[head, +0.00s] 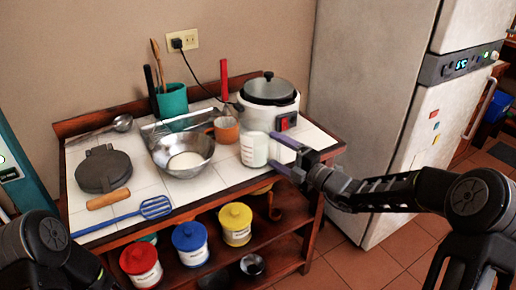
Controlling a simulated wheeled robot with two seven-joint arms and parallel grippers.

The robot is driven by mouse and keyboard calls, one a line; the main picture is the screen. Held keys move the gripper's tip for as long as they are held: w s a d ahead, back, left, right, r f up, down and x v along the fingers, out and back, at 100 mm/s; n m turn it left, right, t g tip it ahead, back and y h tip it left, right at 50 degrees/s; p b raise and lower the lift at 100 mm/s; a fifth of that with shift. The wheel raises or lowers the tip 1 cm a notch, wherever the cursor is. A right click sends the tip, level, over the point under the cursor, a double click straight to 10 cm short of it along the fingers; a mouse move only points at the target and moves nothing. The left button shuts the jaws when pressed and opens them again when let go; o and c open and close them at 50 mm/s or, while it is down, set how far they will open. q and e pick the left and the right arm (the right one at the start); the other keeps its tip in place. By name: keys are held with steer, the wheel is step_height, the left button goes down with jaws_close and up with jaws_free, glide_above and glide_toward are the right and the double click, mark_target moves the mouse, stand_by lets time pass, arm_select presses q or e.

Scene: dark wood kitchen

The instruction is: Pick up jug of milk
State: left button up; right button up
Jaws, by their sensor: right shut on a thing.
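The jug of milk (255,150) is a small pale, see-through measuring jug with white contents. It stands at the right front part of the tiled worktop. My right gripper (281,154) reaches it from the right and is shut on its right side, fingers level with the jug. Whether the jug has left the tiles cannot be told. My left arm shows at the bottom left, but its gripper is out of view.
A metal bowl (168,160) with white contents and an orange mug (226,130) stand left of the jug. A white cooker (268,112) stands behind it. A blue slotted spatula (130,214) lies at the front. Colored canisters (190,243) fill the shelf below. A fridge (370,90) stands to the right.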

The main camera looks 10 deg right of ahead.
steer(key=shift+r, duration=0.15)
steer(key=shift+r+p, duration=0.35)
steer(key=shift+r, duration=4.55)
